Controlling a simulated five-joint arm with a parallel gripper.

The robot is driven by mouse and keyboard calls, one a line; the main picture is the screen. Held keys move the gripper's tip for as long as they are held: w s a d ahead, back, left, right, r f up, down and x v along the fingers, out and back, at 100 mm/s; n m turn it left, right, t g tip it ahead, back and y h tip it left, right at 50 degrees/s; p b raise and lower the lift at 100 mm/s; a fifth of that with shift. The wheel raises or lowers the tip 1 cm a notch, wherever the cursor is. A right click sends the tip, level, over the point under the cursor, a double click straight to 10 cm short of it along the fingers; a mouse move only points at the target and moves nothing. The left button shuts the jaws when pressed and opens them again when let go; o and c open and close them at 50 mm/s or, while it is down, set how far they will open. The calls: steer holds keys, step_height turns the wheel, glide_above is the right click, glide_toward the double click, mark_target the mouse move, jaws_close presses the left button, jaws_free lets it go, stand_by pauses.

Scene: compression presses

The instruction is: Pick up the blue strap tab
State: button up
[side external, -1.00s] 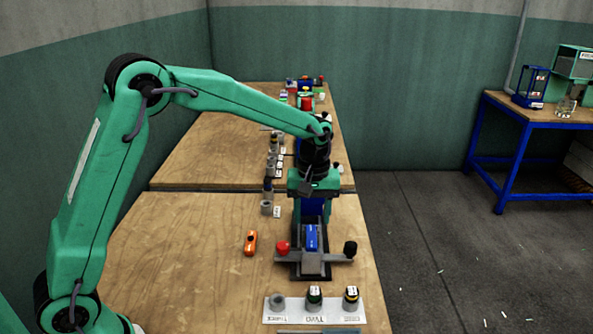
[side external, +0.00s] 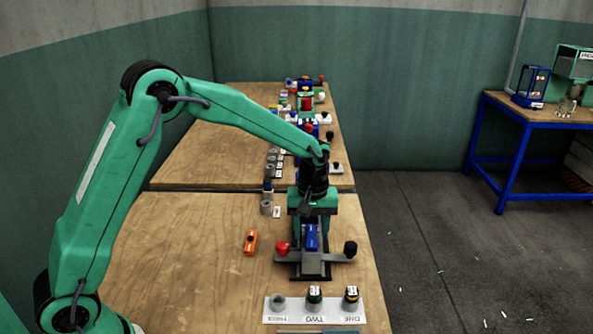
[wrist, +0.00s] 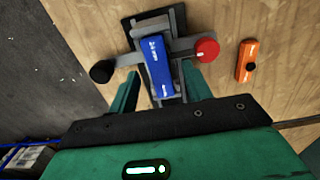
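The blue strap tab (side external: 310,240) sits in the press fixture (side external: 318,269), between a red knob on the left and a black knob on the right. In the wrist view the blue tab (wrist: 160,68) carries white markings and stands between my two green fingers. My gripper (side external: 311,227) is above and at the far end of the tab, pointing down. In the wrist view my gripper (wrist: 160,85) is open, with a finger on each side of the tab and visible gaps. Whether the fingers reach down to its height is hard to tell.
An orange block (side external: 250,242) lies on the table left of the press. A white labelled plate (side external: 315,309) with several round pieces is in front. Grey cylinders (side external: 266,207) and more presses stand farther back. The table's left side is clear.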

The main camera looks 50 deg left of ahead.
mark_target(312, 235)
jaws_close()
steer(key=shift+r, duration=0.5)
step_height(312, 235, up, 3)
steer(key=shift+r, duration=0.15)
steer(key=s+d+r, duration=0.6)
steer(key=s+d, duration=0.1)
steer(key=d, duration=0.2)
steer(key=shift+d+r, duration=0.15)
steer(key=shift+r, duration=0.2)
